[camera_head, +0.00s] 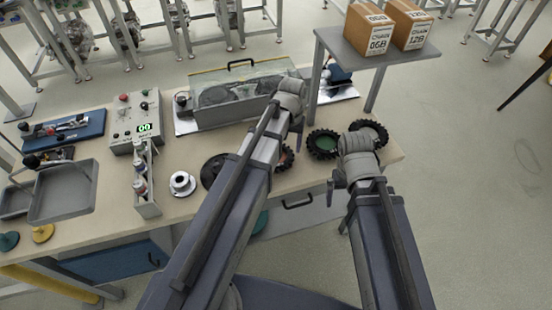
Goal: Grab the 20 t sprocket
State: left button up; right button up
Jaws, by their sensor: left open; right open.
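Several dark toothed wheels lie near the front right of the bench. One has a green centre (323,143), and one at the bench's right end (371,129) is partly covered by my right arm. One with a red centre (285,159) shows beside my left arm, which covers part of it. A dark disc (211,170) lies left of that arm, also partly covered. I cannot read any tooth count, so I cannot tell which is the 20 t sprocket. Both my arms reach over the bench's front edge; neither gripper's fingers can be made out.
A clear-covered box (240,95) stands at the back of the bench (190,220). Left are a control box (135,120), a bottle rack (147,190), a silver flanged part (182,184) and grey trays (63,190). A raised shelf (370,54) holds two cartons.

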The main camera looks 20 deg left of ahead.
aim_at(290, 157)
pick_arm(q)
jog(key=shift+w+d+f+b, duration=0.1)
jog(key=shift+d+f+b, duration=0.05)
jog(key=shift+f+b, duration=1.2)
jog(key=shift+d+f+b, duration=0.1)
jog(key=shift+f+b, duration=1.2)
jog(key=shift+r, duration=0.1)
grip_shut()
